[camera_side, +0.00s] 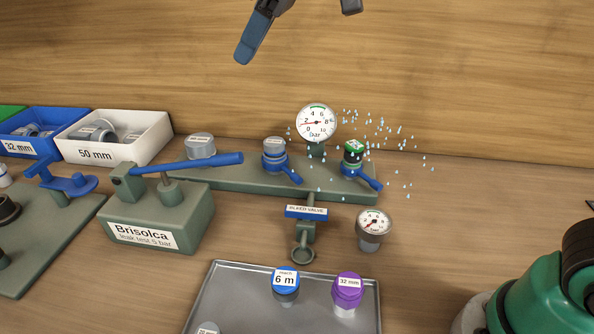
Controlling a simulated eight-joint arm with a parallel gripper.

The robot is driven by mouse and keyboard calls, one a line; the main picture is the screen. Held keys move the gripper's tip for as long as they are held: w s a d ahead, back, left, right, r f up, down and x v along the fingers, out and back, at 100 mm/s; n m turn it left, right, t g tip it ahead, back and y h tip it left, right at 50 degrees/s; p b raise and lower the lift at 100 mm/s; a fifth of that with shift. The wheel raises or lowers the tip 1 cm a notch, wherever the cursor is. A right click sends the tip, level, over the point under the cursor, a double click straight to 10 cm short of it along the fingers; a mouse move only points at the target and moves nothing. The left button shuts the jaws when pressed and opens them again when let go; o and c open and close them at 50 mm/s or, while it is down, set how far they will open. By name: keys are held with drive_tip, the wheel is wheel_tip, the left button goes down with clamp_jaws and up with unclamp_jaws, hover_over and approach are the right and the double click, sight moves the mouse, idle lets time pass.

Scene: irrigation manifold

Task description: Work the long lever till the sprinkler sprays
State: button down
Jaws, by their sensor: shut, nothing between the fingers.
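The long blue lever (205,161) lies nearly level, tilted slightly up to the right, on top of the grey-green Brisolca leak test pump (160,215). The sprinkler (353,152), with a green and black top, stands at the right end of the manifold (235,178). Water drops (380,130) hang in the air around it, mostly up and to the right. My gripper (244,56) is at the top of the view, shut and empty, well above the lever and apart from it. Its upper part is cut off by the picture edge.
A big gauge (316,122) stands behind the manifold, its needle near 2. A small gauge (373,225) and a bleed valve (305,232) are in front. A metal tray (235,290) holds caps. Bins (130,150) stand left; a green machine (545,290) is at right.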

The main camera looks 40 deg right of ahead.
drive_tip(key=shift+a+r, duration=0.1)
drive_tip(key=shift+r, duration=0.1)
hover_over(219, 155)
drive_tip(key=f, duration=0.8)
drive_tip(key=shift+s+d+f, duration=0.2)
drive_tip(key=shift+d+f, duration=0.05)
drive_tip(key=shift+f, duration=0.15)
drive_tip(key=f, duration=0.3)
drive_tip(key=shift+s+d, duration=0.3)
drive_tip(key=shift+d+f, duration=0.1)
drive_tip(key=shift+f, duration=0.25)
drive_tip(key=shift+s+f, duration=0.1)
drive_tip(key=shift+f, duration=0.05)
